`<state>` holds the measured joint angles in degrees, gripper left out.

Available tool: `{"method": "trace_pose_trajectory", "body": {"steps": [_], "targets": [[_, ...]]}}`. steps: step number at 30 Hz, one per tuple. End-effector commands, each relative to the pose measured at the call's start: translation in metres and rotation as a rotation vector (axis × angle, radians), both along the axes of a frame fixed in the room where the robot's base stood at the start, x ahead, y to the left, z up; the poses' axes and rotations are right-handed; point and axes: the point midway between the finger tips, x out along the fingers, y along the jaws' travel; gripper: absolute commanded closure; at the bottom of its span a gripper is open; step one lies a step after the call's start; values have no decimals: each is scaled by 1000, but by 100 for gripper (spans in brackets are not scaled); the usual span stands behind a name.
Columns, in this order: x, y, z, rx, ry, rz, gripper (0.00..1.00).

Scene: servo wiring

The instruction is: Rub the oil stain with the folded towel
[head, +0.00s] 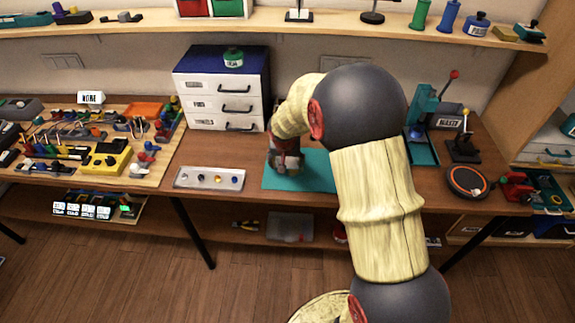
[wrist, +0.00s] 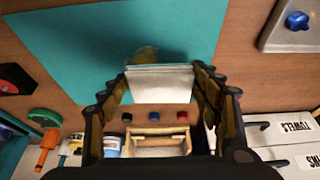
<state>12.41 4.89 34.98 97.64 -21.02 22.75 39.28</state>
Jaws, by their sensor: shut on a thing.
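My gripper (wrist: 160,76) is shut on the folded towel (wrist: 160,92), a flat white layered pad between the two fingers in the wrist view. The oil stain (wrist: 145,54) is a yellowish-brown patch on the teal mat (wrist: 60,40), just beyond the towel's far edge; part of it may be hidden under the towel. I cannot tell for sure whether the towel touches the mat. In the head view my gripper (head: 287,165) is low over the left part of the teal mat (head: 318,160); the towel and stain cannot be made out there.
A metal tray with small coloured parts (head: 209,179) lies left of the mat. A white drawer unit (head: 220,104) stands behind it, a green-capped jar (head: 233,58) on top. A teal press (head: 423,110) and a round black pad (head: 467,181) stand at right.

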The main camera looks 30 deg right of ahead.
Motion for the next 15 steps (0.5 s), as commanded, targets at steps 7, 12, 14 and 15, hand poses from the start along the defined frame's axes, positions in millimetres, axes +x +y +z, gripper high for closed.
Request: {"method": "trace_pose_trajectory", "body": {"steps": [7, 12, 14, 15], "targets": [[5, -1, 25, 0, 0, 1, 60], [7, -1, 35, 0, 0, 2, 60], [7, 0, 36, 0, 0, 2, 60], [7, 0, 36, 0, 0, 2, 60]]}}
